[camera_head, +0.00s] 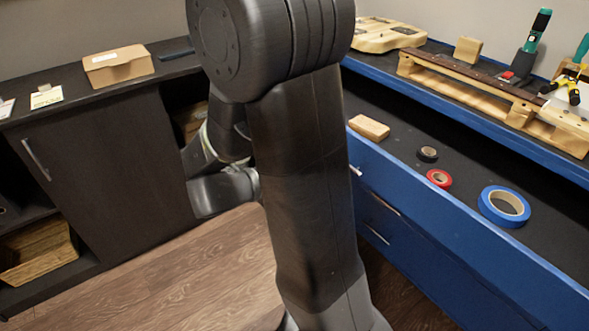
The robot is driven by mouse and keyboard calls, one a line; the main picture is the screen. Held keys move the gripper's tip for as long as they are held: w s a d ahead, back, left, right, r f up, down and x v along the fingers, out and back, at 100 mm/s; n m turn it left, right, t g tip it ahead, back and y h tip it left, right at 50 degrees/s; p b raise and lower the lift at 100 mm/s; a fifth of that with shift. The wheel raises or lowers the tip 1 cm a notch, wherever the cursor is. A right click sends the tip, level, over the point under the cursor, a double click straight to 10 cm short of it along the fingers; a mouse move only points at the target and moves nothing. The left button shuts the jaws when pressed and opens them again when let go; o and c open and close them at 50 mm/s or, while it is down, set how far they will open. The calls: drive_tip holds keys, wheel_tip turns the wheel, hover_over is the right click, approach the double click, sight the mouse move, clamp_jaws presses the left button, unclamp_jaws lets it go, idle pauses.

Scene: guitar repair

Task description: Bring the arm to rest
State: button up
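My arm (305,170) fills the middle of the head view as a thick dark link with a large round joint at its top. Further links of my arm (222,170) show behind it to the left, in front of the dark cabinet and above the floor. My gripper is not visible; it is hidden behind the arm or out of the picture. I cannot tell whether it holds anything.
On the right, a blue workbench (430,255) carries a wooden block (369,127), tape rolls (504,205), a guitar neck (470,75) and tools. On the left, a dark cabinet (110,165) bears a cardboard box (118,66). The wooden floor (190,275) between is clear.

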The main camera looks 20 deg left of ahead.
drive_tip(key=shift+s+a+r, duration=0.1)
drive_tip(key=shift+s+a, duration=0.3)
drive_tip(key=shift+s, duration=0.15)
drive_tip(key=b+x, duration=0.1)
drive_tip(key=x, duration=1.2)
drive_tip(key=shift+w+d, duration=0.3)
